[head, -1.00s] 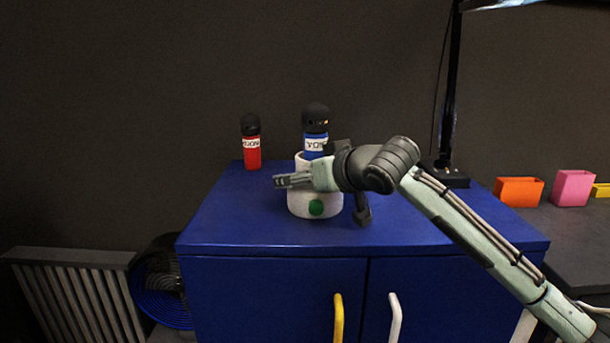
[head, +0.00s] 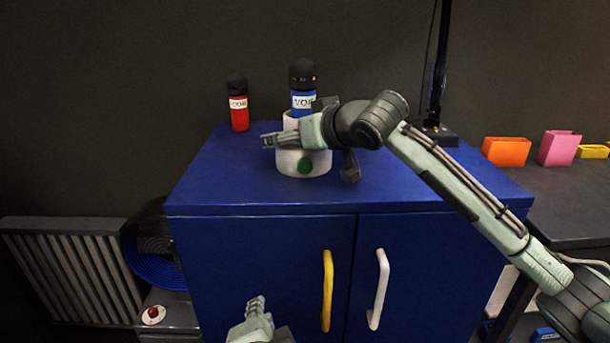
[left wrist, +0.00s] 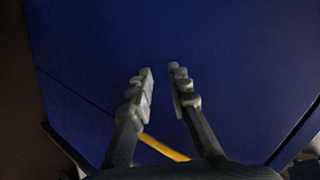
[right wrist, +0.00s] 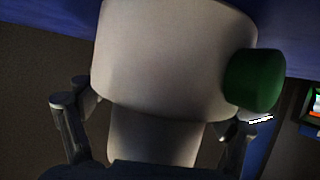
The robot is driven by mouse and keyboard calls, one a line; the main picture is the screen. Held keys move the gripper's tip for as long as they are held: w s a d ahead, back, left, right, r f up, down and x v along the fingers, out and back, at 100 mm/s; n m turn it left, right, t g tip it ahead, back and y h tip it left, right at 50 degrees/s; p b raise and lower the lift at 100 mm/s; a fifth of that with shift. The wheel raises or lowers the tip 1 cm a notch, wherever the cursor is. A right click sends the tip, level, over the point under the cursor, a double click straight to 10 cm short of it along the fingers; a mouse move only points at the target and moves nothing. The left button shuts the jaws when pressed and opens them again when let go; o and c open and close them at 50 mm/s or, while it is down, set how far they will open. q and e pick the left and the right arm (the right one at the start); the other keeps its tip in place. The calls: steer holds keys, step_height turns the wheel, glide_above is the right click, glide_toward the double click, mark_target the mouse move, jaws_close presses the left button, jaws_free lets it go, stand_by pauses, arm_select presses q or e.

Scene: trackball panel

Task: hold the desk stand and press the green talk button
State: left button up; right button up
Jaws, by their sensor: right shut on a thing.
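The desk stand (head: 316,165) is a white round cup on the blue cabinet top, with the green talk button (head: 305,166) low on its front. A blue-bodied microphone (head: 303,100) with a black head stands upright in it. My right gripper (head: 270,140) is shut on the stand, its fingers at either side of the white body in the right wrist view (right wrist: 150,135). The green button shows beside the right finger there (right wrist: 255,80). My left gripper (head: 255,304) is low in front of the cabinet; in the left wrist view its fingers are apart and empty (left wrist: 160,75).
A red microphone (head: 239,112) stands at the cabinet top's back left. The cabinet doors carry a yellow handle (head: 327,290) and a white handle (head: 378,290). A black lamp post (head: 438,90) stands at the back right. The cabinet top's front left is clear.

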mark_target(305, 168)
arm_select(q)
steer(key=d+r+m+t, duration=0.1)
steer(key=r, duration=0.3)
steer(key=s+d+r+m+t, duration=0.1)
steer(key=d+r, duration=0.1)
steer(key=r, duration=0.2)
steer(key=d+r+m+t, duration=0.1)
steer(key=d+r, duration=0.1)
steer(key=r, duration=0.2)
steer(key=shift+s+d+r+h, duration=0.15)
steer(key=shift+s+h, duration=0.05)
steer(key=shift+h, duration=0.1)
jaws_close()
arm_select(e)
steer(key=shift+f, duration=0.1)
arm_select(q)
steer(key=s+d+r+m+t, duration=0.2)
steer(key=s+r+t, duration=0.1)
steer(key=r, duration=0.5)
steer(key=shift+s+h, duration=0.15)
steer(key=shift+h, duration=0.15)
steer(key=shift+d, duration=0.1)
steer(key=w, duration=1.4)
steer(key=shift+w, duration=0.15)
